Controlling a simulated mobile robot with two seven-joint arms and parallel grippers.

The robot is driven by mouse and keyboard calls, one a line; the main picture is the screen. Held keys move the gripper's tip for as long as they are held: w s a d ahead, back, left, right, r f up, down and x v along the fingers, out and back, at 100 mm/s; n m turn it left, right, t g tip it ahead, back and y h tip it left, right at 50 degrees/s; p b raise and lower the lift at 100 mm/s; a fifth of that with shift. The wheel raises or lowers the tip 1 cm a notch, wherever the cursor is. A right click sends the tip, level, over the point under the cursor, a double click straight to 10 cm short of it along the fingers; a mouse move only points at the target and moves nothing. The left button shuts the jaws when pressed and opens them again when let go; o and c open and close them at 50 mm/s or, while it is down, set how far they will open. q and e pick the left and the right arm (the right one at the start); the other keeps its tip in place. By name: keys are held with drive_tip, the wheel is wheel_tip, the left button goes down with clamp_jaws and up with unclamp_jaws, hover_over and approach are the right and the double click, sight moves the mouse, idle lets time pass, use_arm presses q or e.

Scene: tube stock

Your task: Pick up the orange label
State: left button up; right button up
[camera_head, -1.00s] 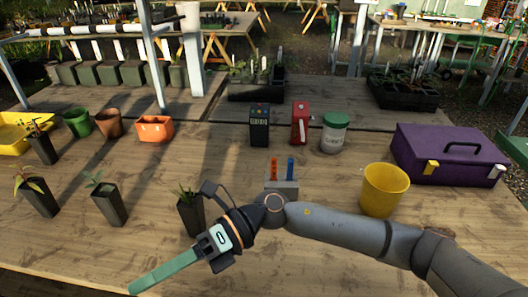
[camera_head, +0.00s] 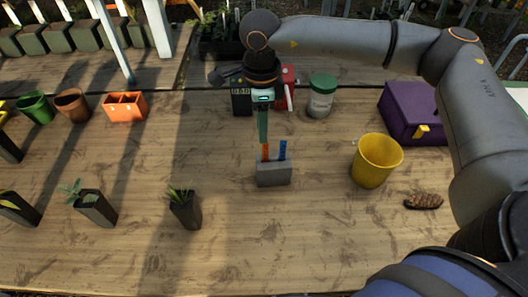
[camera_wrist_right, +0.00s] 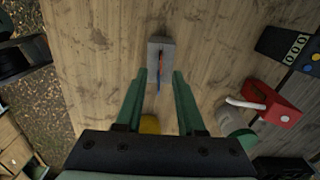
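The orange label (camera_head: 265,152) stands upright in a small grey block (camera_head: 273,175), to the left of a blue label (camera_head: 283,150). My right gripper (camera_head: 263,140) points down just above the orange label, its fingers seen edge-on. In the right wrist view its two green fingers (camera_wrist_right: 157,76) are spread apart with nothing clamped. The grey block (camera_wrist_right: 160,46) shows there between and beyond the fingertips, with the thin labels seen almost end-on. My left gripper is not in view.
A yellow pot (camera_head: 375,162) and a brown ribbed object (camera_head: 423,201) are to the right. A white jar with a green lid (camera_head: 321,96) and a purple toolbox (camera_head: 412,115) stand behind. A potted plant (camera_head: 185,210) is at the left front. The table front is clear.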

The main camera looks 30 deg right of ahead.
sight(266, 151)
drive_tip(key=f, duration=0.2)
drive_tip(key=f+p, duration=0.1)
drive_tip(key=f, duration=0.2)
drive_tip(key=d+f, duration=0.1)
drive_tip(key=f, duration=0.2)
drive_tip(key=shift+s+f, duration=0.1)
drive_tip(key=shift+f, duration=0.1)
drive_tip(key=shift+a+f, duration=0.1)
drive_tip(key=shift+f, duration=0.2)
drive_tip(key=shift+c, duration=0.2)
clamp_jaws()
